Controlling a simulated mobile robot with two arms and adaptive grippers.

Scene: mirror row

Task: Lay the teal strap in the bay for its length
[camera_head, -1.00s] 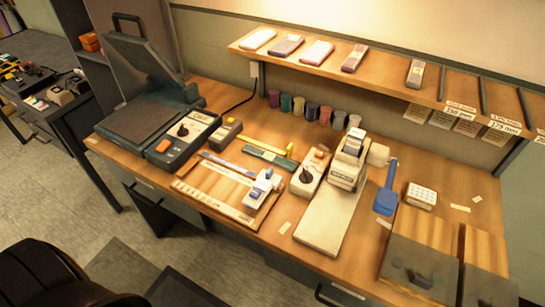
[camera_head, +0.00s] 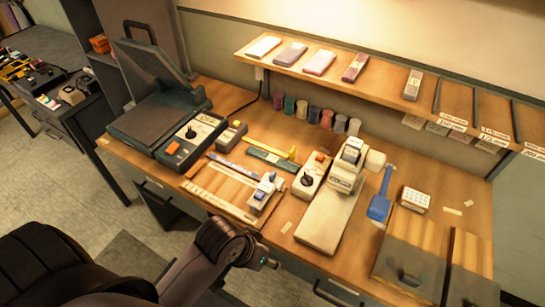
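A flat, dark teal bar (camera_head: 270,158) lies on the workbench behind the wooden board, beside a yellow piece; I cannot tell whether it is the teal strap. A small teal roll (camera_head: 289,105) stands in the row of coloured rolls at the back. Length-labelled bays (camera_head: 470,108) are on the upper shelf at right, split by dark dividers; the labels are too small to read surely. They look empty where visible. A dark jointed part of my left arm shows at the bottom, in front of the bench, but its gripper fingers cannot be made out. My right gripper is out of view.
The bench (camera_head: 285,215) holds a press with a raised lid (camera_head: 150,120), a wooden board with a blue-and-white slider (camera_head: 266,190), a white device (camera_head: 347,165), a blue paddle (camera_head: 380,205) and dark-fronted wooden boxes (camera_head: 405,262). Packets (camera_head: 320,62) lie on the shelf.

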